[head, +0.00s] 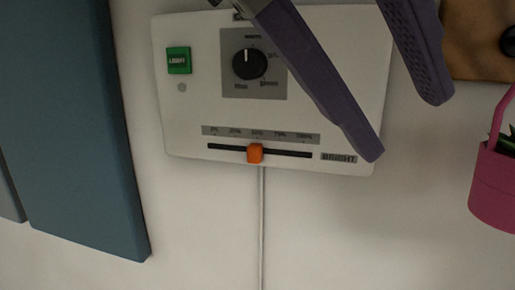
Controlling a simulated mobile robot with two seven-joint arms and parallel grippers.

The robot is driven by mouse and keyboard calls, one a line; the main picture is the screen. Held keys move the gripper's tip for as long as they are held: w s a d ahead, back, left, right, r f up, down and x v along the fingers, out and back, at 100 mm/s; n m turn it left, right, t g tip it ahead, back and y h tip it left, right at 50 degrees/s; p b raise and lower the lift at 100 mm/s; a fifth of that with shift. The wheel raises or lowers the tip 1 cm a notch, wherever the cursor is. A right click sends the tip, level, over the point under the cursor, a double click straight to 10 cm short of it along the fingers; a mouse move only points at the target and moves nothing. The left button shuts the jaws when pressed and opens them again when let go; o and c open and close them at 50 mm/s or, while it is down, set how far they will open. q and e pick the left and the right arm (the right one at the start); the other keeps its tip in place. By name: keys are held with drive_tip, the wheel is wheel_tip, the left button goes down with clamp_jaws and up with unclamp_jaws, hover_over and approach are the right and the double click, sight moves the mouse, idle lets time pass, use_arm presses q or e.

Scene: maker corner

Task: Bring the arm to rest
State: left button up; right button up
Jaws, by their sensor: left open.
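My left gripper (404,123) comes in from the top, its two purple fingers spread apart with nothing between them. One finger crosses in front of the right part of a white control panel (190,130); the other lies beyond the panel's right edge. The panel carries a green button (179,60) marked LIGHT, a black knob (249,64) on a grey plate, and an orange slider (255,153) near the 50% mark. I cannot tell whether the finger touches the panel. My right gripper is out of view.
A blue board (75,130) stands on the left. A pink container (493,190) with a handle and something green inside is at the right edge. A brown wooden piece (470,45) is at the upper right. A thin cable (262,225) runs down from the panel across clear pale surface.

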use_arm(q)
drive_tip(key=a+f+n+t+y+p, duration=0.1)
drive_tip(key=a+f+n+p, duration=0.1)
drive_tip(key=a+f+n, duration=0.55)
drive_tip(key=a+f+n+t+p, duration=0.15)
drive_tip(key=f+n, duration=0.25)
drive_tip(key=n, duration=0.7)
drive_tip(key=s+a+f+n+g+y, duration=0.1)
drive_tip(key=s+a+f+n+y, duration=0.2)
drive_tip(key=s+a+n, duration=0.3)
drive_tip(key=s+a+f+n+y+p, duration=0.1)
drive_tip(key=s+a+f+n+y, duration=0.2)
drive_tip(key=s+a+f+n, duration=0.3)
drive_tip(key=a+n, duration=0.1)
drive_tip(key=a, duration=0.3)
drive_tip(key=shift+s+f+n+g+y+p, duration=0.15)
drive_tip(key=shift+s+n+g+y+p, duration=0.1)
drive_tip(key=shift+n+g+y+p, duration=0.1)
drive_tip(key=shift+d, duration=0.1)
